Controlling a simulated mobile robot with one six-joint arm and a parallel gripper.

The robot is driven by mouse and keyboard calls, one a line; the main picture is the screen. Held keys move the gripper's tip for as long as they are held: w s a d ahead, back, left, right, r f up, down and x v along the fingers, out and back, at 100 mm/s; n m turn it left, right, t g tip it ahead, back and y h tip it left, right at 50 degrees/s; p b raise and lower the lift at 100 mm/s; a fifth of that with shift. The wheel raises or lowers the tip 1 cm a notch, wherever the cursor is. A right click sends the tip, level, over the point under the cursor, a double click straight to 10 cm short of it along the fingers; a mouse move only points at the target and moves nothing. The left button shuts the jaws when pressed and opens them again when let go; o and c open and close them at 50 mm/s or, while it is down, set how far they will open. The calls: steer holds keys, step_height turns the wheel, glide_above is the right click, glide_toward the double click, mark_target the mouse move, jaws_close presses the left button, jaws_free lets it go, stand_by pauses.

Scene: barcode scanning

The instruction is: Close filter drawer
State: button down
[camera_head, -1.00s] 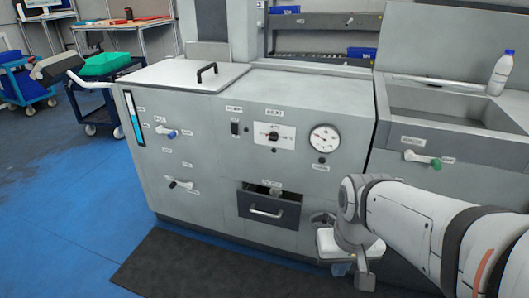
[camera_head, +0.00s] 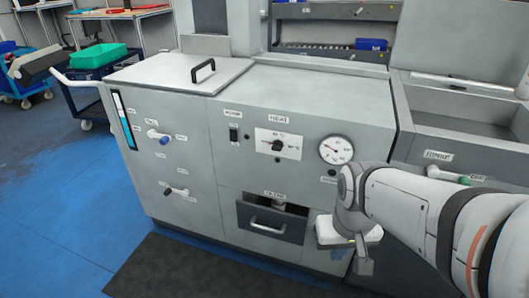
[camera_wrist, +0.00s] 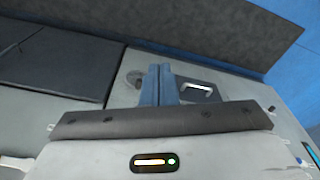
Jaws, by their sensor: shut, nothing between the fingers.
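The dark filter drawer (camera_head: 270,222) in the lower front of the grey machine stands partly pulled out. Its light bar handle (camera_head: 267,226) faces me, and something pale shows inside. My gripper points down to the right of the drawer in the head view, apart from it; its fingertips are mostly hidden there. In the wrist view my gripper (camera_wrist: 160,70) shows two blue fingers pressed together with nothing between them. The drawer (camera_wrist: 207,92) with its handle also shows there, just right of the fingers.
The machine's front (camera_head: 190,200) carries valve handles, a heat dial and a round gauge (camera_head: 336,150). A dark mat (camera_head: 190,268) lies on the blue floor before it. A sink unit (camera_head: 460,120) stands at the right. A cart with a green bin (camera_head: 98,56) stands at the left.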

steer(key=w+a+f+n+t+b, duration=0.1)
steer(key=w+f+n+t+b, duration=0.35)
steer(key=w+f, duration=0.6)
steer(key=n+t+y+b, duration=0.8)
steer(key=n+t+b, duration=0.4)
steer(key=n, duration=0.6)
glide_toward(259, 209)
steer(key=shift+g, duration=0.75)
steer(key=w+a, duration=0.1)
steer(key=w, duration=0.1)
steer(key=w+a+r, duration=0.1)
steer(key=w, duration=0.1)
steer(key=shift+a+r+b, duration=0.15)
steer(key=shift+a+b, duration=0.2)
steer(key=shift+a, duration=0.05)
steer(key=shift+w+d+r, duration=0.1)
steer(key=shift+w+d, duration=0.1)
steer(key=shift+w, duration=0.45)
